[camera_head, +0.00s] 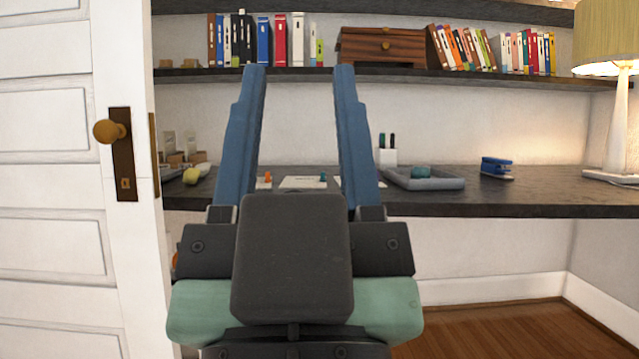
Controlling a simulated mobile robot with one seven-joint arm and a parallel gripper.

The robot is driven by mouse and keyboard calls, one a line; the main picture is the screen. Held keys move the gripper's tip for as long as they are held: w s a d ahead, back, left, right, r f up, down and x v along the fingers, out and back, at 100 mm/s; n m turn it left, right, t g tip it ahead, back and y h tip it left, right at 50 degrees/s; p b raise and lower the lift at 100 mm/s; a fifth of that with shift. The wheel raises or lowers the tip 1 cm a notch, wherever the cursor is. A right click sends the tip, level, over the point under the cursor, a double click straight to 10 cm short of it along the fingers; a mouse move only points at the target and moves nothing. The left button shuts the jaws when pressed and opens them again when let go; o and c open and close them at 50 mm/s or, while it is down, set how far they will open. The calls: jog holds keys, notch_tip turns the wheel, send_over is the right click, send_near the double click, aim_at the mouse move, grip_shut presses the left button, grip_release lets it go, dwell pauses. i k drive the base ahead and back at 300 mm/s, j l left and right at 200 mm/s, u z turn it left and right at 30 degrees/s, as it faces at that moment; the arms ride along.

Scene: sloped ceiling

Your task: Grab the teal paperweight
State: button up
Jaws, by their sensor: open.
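A small rounded teal object (421,172), which looks like the paperweight, sits in a shallow grey tray (448,184) on the dark desk shelf. It is to the right of my gripper and farther away. My gripper (299,72) is in the middle of the view, with its two blue fingers raised and spread wide. It is open, with nothing between the fingers, and apart from the desk. A smaller teal item (323,176) lies on the desk, seen between the fingers; it is too small to identify. The gripper hides part of the desk.
A white door (60,230) with a brass knob (106,131) stands close on the left. A blue stapler (496,168) and a lamp (617,130) are right of the tray. A pen holder (387,156) stands behind it. A shelf of books (280,42) runs above.

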aim_at(421, 172)
jog(key=i, duration=1)
